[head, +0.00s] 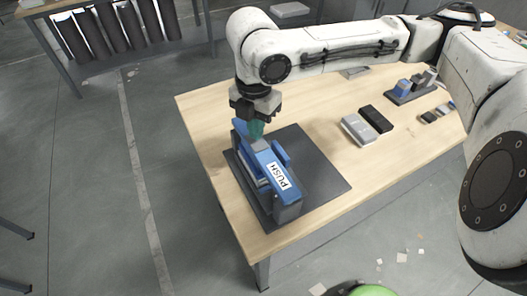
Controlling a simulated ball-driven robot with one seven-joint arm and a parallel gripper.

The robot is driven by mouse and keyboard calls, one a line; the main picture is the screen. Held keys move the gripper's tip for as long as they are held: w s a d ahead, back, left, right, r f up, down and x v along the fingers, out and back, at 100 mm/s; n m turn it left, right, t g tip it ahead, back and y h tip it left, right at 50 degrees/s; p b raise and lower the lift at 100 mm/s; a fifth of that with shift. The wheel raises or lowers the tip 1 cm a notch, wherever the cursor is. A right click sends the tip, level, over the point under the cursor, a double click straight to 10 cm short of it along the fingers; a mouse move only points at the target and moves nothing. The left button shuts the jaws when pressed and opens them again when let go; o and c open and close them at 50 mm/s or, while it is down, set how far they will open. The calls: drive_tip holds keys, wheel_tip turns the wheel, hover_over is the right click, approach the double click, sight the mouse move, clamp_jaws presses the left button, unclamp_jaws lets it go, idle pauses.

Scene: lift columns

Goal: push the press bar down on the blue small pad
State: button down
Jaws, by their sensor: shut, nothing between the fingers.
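The blue press device (270,176) stands on a dark mat on the wooden table, left of the picture's middle. Its blue bar carries a white label reading PUSH (278,175). A small blue pad is not clearly distinguishable; the bar and my gripper hide part of the device.
The dark mat (322,184) has bare room right of the device. A grey box (359,130) and a black box (376,118) lie farther right. A holder with blue and grey items (411,90) stands at the back right. The table's left edge is close to the device.

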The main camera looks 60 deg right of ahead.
drive_tip(key=shift+f, duration=0.3)
drive_tip(key=shift+f+b, duration=0.35)
drive_tip(key=shift+b, duration=0.1)
drive_tip(key=shift+f+b, duration=0.3)
drive_tip(key=shift+f, duration=0.3)
idle(0.3)
idle(0.6)
wheel_tip(320, 180, up, 8)
drive_tip(key=p, duration=0.7)
drive_tip(key=shift+r+p, duration=0.25)
drive_tip(key=shift+p, duration=0.05)
